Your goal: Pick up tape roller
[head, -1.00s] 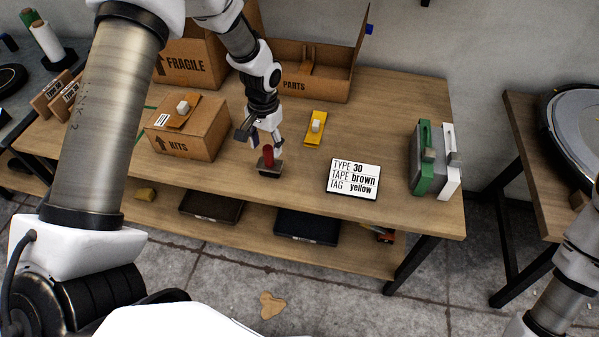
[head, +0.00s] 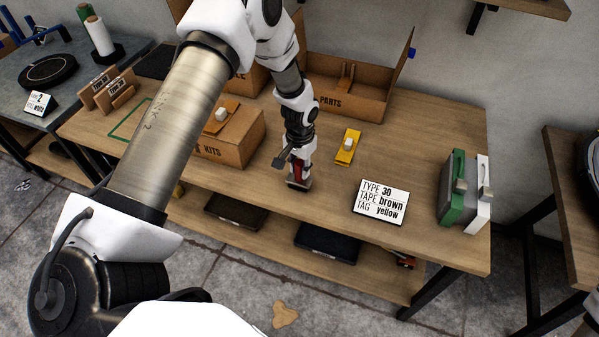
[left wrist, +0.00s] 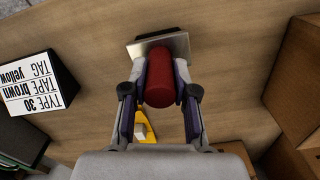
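The tape roller (head: 298,175) has a red upright handle and a flat grey base. It is near the front edge of the workbench. In the left wrist view its red handle (left wrist: 161,82) stands between my fingers, with the grey plate (left wrist: 180,44) beyond. My left gripper (head: 297,166) is down around the handle, and its pads (left wrist: 163,85) lie close against both sides, seeming shut on it. Whether the base is off the bench cannot be told. My right gripper is out of view.
A KITS box (head: 234,143) stands left of my gripper and a PARTS box (head: 345,100) behind. A yellow tag (head: 348,147), a sign (head: 381,203) and a green-and-white holder (head: 463,190) are to the right. Bare wood lies between them.

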